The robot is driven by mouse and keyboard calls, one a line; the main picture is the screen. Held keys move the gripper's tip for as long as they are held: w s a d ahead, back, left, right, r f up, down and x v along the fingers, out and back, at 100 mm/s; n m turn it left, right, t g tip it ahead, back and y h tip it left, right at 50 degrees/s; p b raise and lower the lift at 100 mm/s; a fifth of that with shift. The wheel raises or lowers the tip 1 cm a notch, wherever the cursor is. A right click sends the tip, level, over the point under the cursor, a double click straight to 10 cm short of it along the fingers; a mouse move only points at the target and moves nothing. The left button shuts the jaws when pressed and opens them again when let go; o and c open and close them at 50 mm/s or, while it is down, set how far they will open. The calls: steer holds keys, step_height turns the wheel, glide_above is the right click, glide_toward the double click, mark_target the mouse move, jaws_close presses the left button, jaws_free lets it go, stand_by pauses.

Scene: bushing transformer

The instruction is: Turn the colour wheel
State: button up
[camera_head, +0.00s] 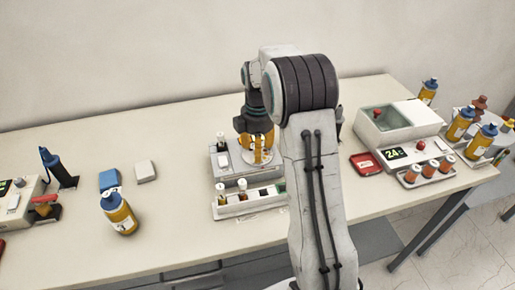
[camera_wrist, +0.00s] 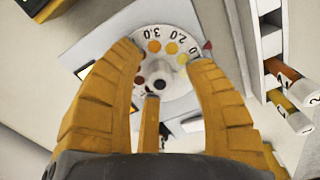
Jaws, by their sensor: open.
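The colour wheel (camera_wrist: 181,45) is a white disc with numbers on its rim and coloured dots from yellow to orange and red. A pale round knob (camera_wrist: 157,75) stands at its centre. In the wrist view my gripper (camera_wrist: 165,60) has its yellow fingers spread on either side of the knob, with a third finger below it. The fingers look apart from the knob. In the head view my gripper (camera_head: 257,149) points down over the grey device (camera_head: 232,165) that bears the wheel. Most of the wheel is hidden there by the fingers.
A white rack (camera_head: 236,209) with small vials stands just in front of the device. A yellow bottle with a blue cap (camera_head: 119,212) and blue and white blocks (camera_head: 109,179) stand to the left. A white machine with a display (camera_head: 398,124) is to the right.

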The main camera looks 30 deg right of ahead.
steer(key=shift+o, duration=0.4)
steer(key=shift+f, duration=0.1)
jaws_close()
